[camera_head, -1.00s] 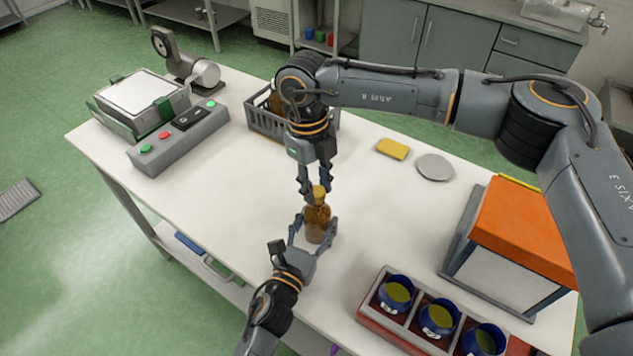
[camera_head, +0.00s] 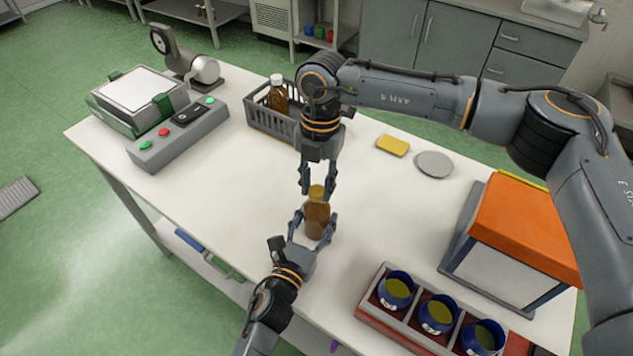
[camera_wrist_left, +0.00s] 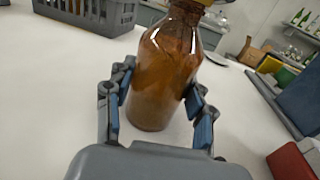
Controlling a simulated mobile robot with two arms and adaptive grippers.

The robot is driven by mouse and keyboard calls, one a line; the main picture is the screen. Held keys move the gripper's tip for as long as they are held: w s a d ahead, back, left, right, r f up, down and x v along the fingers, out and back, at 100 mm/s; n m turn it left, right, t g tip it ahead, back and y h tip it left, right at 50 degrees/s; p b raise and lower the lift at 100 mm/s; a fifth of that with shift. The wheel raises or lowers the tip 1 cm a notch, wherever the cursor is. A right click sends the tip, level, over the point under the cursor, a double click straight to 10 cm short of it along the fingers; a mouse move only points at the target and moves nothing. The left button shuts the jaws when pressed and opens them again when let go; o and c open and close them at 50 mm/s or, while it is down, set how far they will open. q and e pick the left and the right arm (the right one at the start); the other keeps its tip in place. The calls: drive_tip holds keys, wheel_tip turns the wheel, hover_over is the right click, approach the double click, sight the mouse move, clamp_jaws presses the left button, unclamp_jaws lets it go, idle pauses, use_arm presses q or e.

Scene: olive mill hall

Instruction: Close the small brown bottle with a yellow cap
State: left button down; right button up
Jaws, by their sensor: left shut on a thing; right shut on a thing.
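The small brown bottle (camera_head: 317,222) stands upright on the white table, and it fills the middle of the left wrist view (camera_wrist_left: 162,80). My left gripper (camera_head: 315,217) is shut around its body from the near side, one finger on each side. The yellow cap (camera_head: 317,192) sits at the bottle's mouth. My right gripper (camera_head: 318,185) points down from above and is shut on the cap. The fingers partly hide the cap, and I cannot tell how tight it is.
A grey crate (camera_head: 262,122) with another brown bottle (camera_head: 278,93) stands behind. A yellow pad (camera_head: 393,146) and a grey disc (camera_head: 434,164) lie to the right, near an orange-topped box (camera_head: 525,230). A red tray (camera_head: 372,318) holds blue cups.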

drive_tip(key=m, duration=0.6)
drive_tip(key=shift+m+t+y, duration=0.3)
drive_tip(key=shift+m+y, duration=0.1)
drive_tip(key=m, duration=0.3)
drive_tip(key=shift+m, duration=0.4)
drive_tip(key=m, duration=0.3)
drive_tip(key=shift+m+t, duration=0.3)
drive_tip(key=shift+t, duration=0.1)
drive_tip(key=o, duration=0.7)
drive_tip(key=shift+s, duration=0.1)
drive_tip(key=shift+r, duration=2.3)
